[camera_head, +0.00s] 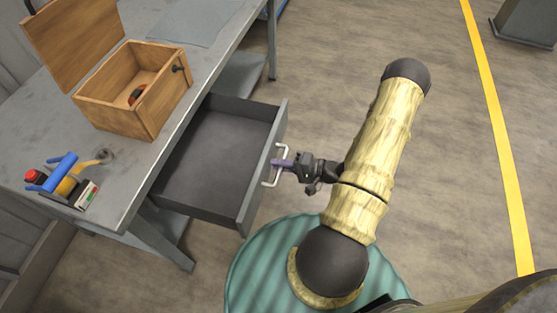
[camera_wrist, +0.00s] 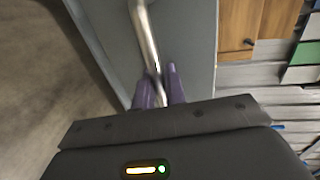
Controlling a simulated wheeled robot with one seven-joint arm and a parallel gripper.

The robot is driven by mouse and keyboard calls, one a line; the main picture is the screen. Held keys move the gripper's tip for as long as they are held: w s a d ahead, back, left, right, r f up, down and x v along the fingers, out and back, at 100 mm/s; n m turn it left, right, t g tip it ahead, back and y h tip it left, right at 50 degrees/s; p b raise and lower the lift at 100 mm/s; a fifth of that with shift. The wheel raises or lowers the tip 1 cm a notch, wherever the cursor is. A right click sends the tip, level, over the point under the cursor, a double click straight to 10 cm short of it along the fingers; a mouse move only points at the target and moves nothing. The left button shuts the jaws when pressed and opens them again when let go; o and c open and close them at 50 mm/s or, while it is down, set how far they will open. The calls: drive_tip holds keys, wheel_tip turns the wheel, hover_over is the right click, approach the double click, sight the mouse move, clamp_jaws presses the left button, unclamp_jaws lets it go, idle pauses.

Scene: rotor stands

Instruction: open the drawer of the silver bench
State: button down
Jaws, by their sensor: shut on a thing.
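The silver bench (camera_head: 45,115) stands on the left in the head view. Its drawer (camera_head: 215,155) is pulled well out to the right and looks empty inside. The drawer's light bar handle (camera_head: 269,178) is on the front panel, and it also shows in the wrist view (camera_wrist: 146,40). My gripper (camera_head: 282,165) is at the handle, with its purple fingers (camera_wrist: 159,88) on both sides of the bar. It is shut on the handle.
An open wooden box (camera_head: 118,112) with a dark and reddish item inside stands on the bench. A small tray of tools (camera_head: 68,190) with blue, red and yellow items lies near the bench's front left.

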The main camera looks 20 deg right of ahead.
drive_tip(key=shift+d, duration=0.15)
drive_tip(key=c, duration=1.8)
unclamp_jaws()
drive_tip(key=p+v, duration=0.1)
drive_tip(key=v, duration=1.6)
drive_tip(key=shift+s, duration=0.15)
